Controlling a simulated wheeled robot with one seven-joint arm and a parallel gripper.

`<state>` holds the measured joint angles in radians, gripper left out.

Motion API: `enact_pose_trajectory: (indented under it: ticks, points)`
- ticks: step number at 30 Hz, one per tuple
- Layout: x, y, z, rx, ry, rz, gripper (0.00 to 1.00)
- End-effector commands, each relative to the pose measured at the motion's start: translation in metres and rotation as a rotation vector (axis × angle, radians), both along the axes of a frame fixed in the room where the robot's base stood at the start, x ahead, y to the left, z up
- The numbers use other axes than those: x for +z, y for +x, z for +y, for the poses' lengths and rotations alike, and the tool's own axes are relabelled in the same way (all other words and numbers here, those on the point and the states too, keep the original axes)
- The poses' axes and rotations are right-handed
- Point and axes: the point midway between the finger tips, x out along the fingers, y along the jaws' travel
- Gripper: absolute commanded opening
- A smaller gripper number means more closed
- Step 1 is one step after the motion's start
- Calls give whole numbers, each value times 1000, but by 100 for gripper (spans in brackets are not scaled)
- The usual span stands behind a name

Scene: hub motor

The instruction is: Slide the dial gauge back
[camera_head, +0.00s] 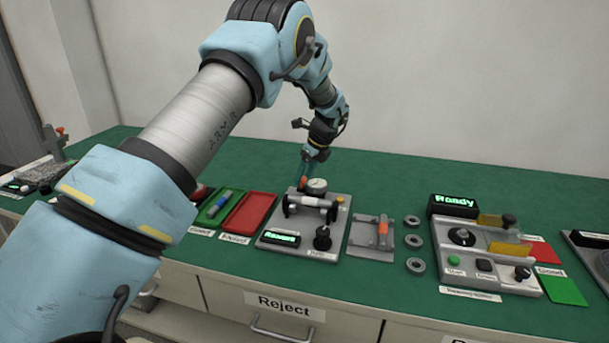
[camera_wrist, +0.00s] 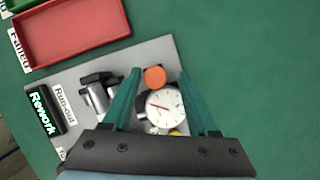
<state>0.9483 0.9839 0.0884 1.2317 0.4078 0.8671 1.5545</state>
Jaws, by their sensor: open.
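The dial gauge (camera_wrist: 165,108) has a round white face with a red needle. In the wrist view it lies between the two green fingers of my open gripper (camera_wrist: 158,88), with an orange round knob (camera_wrist: 154,77) just beyond it. In the head view the dial gauge (camera_head: 317,185) stands at the back of the grey run-out fixture (camera_head: 268,241), behind a metal shaft on supports. My gripper (camera_head: 305,178) is just left of the gauge there. I cannot tell whether the fingers touch the gauge. The fixture's display (camera_wrist: 43,112) reads "Rework".
A red tray (camera_head: 250,213) is left of the fixture, with a green tray beyond it. A grey plate (camera_head: 371,238) and several metal rings (camera_head: 414,241) are to the right, then a station (camera_head: 486,257) showing "Ready". The green table (camera_head: 400,185) behind is clear.

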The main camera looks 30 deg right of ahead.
Motion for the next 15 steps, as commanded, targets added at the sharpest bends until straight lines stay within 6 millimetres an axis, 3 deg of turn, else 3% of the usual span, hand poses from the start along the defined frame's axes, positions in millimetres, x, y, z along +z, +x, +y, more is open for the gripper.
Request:
enact_pose_trajectory:
  ticks: [10, 15]
  points:
    - [2, -2, 0, 1, 2, 2, 66]
    - [20, -9, -4, 0, 0, 1, 66]
